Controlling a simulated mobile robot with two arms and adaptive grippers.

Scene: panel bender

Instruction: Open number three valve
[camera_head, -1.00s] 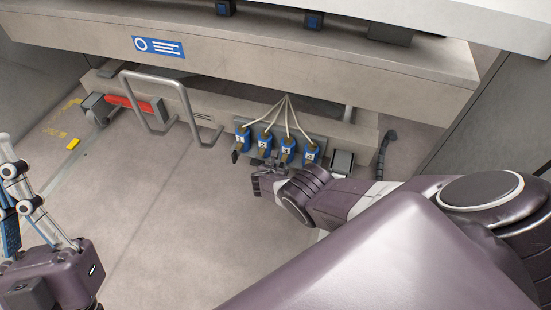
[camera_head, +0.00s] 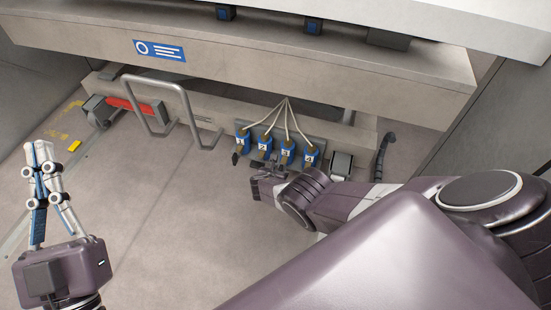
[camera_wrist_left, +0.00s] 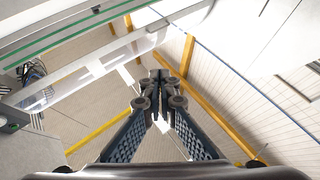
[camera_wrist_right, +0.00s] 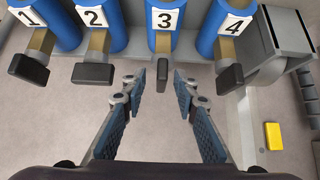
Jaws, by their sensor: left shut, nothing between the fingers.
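Four blue valves stand in a row, numbered 1 to 4. Valve three (camera_head: 287,153) is third from the left in the head view, and its label and brass stem show in the right wrist view (camera_wrist_right: 164,22). Its dark handle (camera_wrist_right: 162,76) looks narrow there, while the handles of valves one (camera_wrist_right: 28,69), two (camera_wrist_right: 92,73) and four (camera_wrist_right: 230,78) look wider. My right gripper (camera_wrist_right: 158,88) is open and empty, its fingertips apart just below and to either side of handle three. My left gripper (camera_head: 40,152) is shut and empty, far left of the valves.
Pale hoses (camera_head: 287,108) rise from the valves under the beam. A grey metal box (camera_head: 341,163) stands right of valve four. A bent tube rail (camera_head: 152,78) and a red bar (camera_head: 128,103) are further left. The floor before the valves is clear.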

